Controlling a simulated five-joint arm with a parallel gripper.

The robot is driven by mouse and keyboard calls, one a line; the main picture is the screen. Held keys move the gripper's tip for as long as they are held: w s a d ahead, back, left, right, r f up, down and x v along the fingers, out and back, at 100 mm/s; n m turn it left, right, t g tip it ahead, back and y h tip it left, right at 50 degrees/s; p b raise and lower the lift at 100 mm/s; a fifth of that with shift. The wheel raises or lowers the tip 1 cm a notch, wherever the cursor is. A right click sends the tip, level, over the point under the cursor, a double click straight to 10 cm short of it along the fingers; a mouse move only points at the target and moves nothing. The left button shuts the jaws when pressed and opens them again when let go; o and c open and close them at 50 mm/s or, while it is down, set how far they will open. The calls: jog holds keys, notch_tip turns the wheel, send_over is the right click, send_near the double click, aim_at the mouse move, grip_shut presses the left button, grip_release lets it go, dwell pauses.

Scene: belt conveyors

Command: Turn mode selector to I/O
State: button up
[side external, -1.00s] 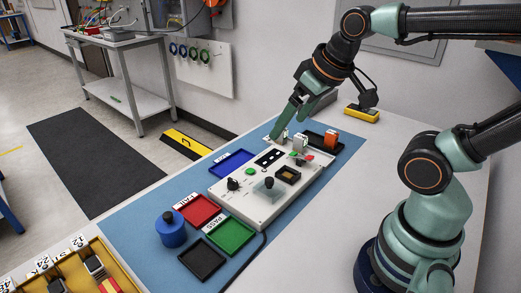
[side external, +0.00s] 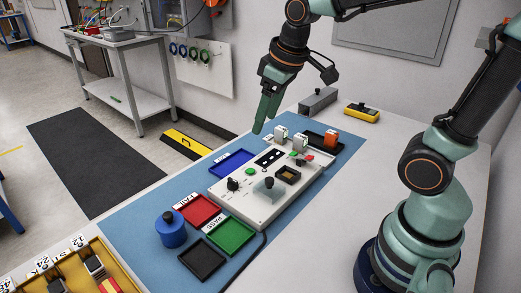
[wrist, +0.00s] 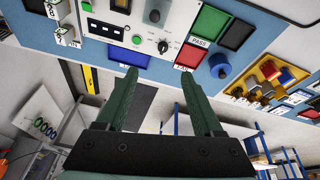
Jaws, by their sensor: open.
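The mode selector (side external: 233,184) is a small black knob at the near left of the white control panel (side external: 262,210). In the wrist view the selector (wrist: 163,46) sits beyond the fingertips, roughly between them, with small printing around it too small to read. My gripper (side external: 259,129) hangs above the far left side of the panel, apart from the knob and touching nothing. In the wrist view my gripper (wrist: 159,74) has its two green fingers spread wide with nothing between them.
The space above the selector is clear.

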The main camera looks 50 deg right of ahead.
jog(key=w+a+f+n+g, duration=0.1)
jog(key=w+f+n+g, duration=0.1)
jog(key=w+f, duration=0.25)
jog(key=n+g, duration=0.1)
jog(key=n, duration=0.1)
send_over(232, 180)
notch_tip(232, 180, down, 4)
notch_tip(232, 180, down, 13)
jog(key=shift+r, duration=0.2)
jog(key=shift+c, duration=0.3)
grip_shut()
